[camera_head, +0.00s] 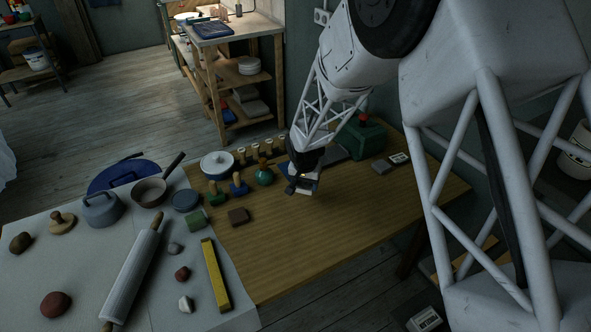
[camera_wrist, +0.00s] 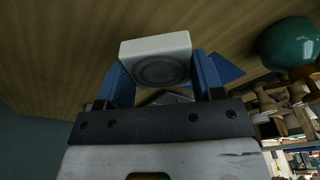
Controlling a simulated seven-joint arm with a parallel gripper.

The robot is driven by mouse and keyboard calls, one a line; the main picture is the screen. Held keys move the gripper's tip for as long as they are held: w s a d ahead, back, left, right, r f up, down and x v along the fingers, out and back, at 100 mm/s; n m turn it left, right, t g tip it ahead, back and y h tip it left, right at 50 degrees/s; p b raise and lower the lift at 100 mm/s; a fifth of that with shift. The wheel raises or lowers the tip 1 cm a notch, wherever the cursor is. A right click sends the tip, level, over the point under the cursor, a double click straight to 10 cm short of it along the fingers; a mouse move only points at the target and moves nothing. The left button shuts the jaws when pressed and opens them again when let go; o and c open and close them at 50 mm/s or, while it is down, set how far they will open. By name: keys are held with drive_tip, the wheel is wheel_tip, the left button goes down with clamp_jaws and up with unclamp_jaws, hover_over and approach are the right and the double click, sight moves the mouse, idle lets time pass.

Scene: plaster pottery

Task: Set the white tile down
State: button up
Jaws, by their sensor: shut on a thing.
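The white tile (camera_wrist: 155,48) is a pale square block with a round recess, seen between the two blue fingers in the wrist view. My gripper (camera_wrist: 160,75) is shut on it. In the head view my gripper (camera_head: 303,185) hangs over the wooden table (camera_head: 330,225) near its middle, pointing down, and the tile is small and dark there. The tile appears held above the wood, but I cannot tell the exact height of the gap.
Left of my gripper stand a teal round vessel (camera_head: 264,176), stamps and a white lidded pot (camera_head: 217,164). A green case (camera_head: 362,138) and small blocks (camera_head: 381,167) lie to the right. The table's front is bare.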

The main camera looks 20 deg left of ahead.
idle(0.4)
drive_tip(key=w+a, duration=0.2)
drive_tip(key=w, duration=0.2)
drive_tip(key=w+a+f, duration=0.1)
drive_tip(key=w+a, duration=0.2)
drive_tip(key=w, duration=0.2)
drive_tip(key=w+a, duration=0.2)
drive_tip(key=w, duration=0.3)
drive_tip(key=shift+a+f, duration=0.25)
drive_tip(key=shift+a, duration=0.05)
drive_tip(key=shift+f, duration=1.75)
drive_tip(key=shift+f, duration=0.1)
drive_tip(key=o, duration=1)
